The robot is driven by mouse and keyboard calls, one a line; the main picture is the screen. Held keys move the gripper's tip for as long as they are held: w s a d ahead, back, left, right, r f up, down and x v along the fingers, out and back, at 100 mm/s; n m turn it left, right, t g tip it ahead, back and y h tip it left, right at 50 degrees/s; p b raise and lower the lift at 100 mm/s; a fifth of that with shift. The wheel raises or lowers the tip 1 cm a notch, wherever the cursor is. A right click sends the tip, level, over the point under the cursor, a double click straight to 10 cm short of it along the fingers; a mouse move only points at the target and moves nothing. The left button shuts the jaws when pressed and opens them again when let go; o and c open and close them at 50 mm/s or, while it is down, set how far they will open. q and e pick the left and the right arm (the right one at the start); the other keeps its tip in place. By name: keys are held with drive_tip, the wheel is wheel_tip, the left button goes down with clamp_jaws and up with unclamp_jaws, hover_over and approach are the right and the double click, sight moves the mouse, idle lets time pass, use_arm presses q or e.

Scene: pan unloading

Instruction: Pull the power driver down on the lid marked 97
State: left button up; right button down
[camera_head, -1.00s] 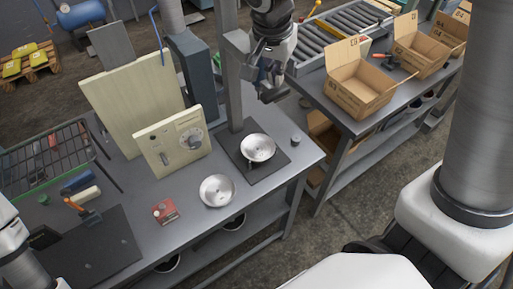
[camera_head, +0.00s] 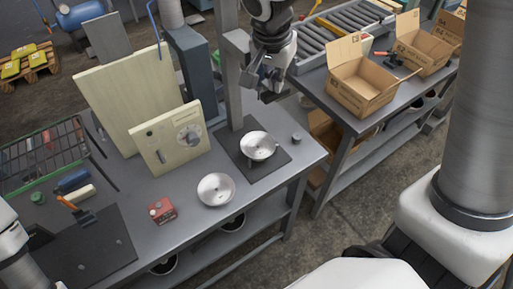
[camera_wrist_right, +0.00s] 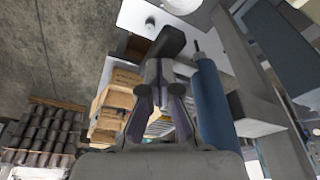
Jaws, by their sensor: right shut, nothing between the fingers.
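My right gripper (camera_head: 266,90) is shut and empty, high above the bench beside the grey post. In the right wrist view the fingers (camera_wrist_right: 165,65) are together, with a blue cylinder (camera_wrist_right: 206,105) that looks like the power driver just right of them. Its thin dark tip points toward the bench. In the head view I cannot make out the driver. Below is a shiny round pan or lid (camera_head: 258,145) on a dark base plate. A second one (camera_head: 215,189) lies to its left on the bench. I cannot read a 97 on either.
A cream panel with a dial (camera_head: 168,140) stands behind the dishes, a larger cream board (camera_head: 120,95) behind it. A red box (camera_head: 161,209) and a wire rack (camera_head: 45,155) are to the left. Open cartons (camera_head: 362,85) stand on the right bench.

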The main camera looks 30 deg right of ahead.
drive_tip(key=s+a+b+x, duration=0.1)
drive_tip(key=b+x, duration=0.7)
drive_tip(key=x, duration=0.1)
drive_tip(key=s+a+f+b+x, duration=0.1)
drive_tip(key=a+b+x, duration=0.1)
drive_tip(key=b+x, duration=0.6)
drive_tip(key=shift+s+a+f, duration=0.15)
drive_tip(key=shift+s+f, duration=0.15)
drive_tip(key=shift+f, duration=0.65)
idle(1.5)
drive_tip(key=shift+f, duration=0.1)
idle(0.3)
drive_tip(key=shift+s, duration=0.15)
idle(0.5)
drive_tip(key=shift+r, duration=0.3)
drive_tip(key=r+p, duration=1)
drive_tip(key=r, duration=0.3)
drive_tip(key=r+p, duration=1.1)
drive_tip(key=r, duration=0.1)
drive_tip(key=shift+w+r, duration=0.2)
drive_tip(key=shift+r, duration=0.2)
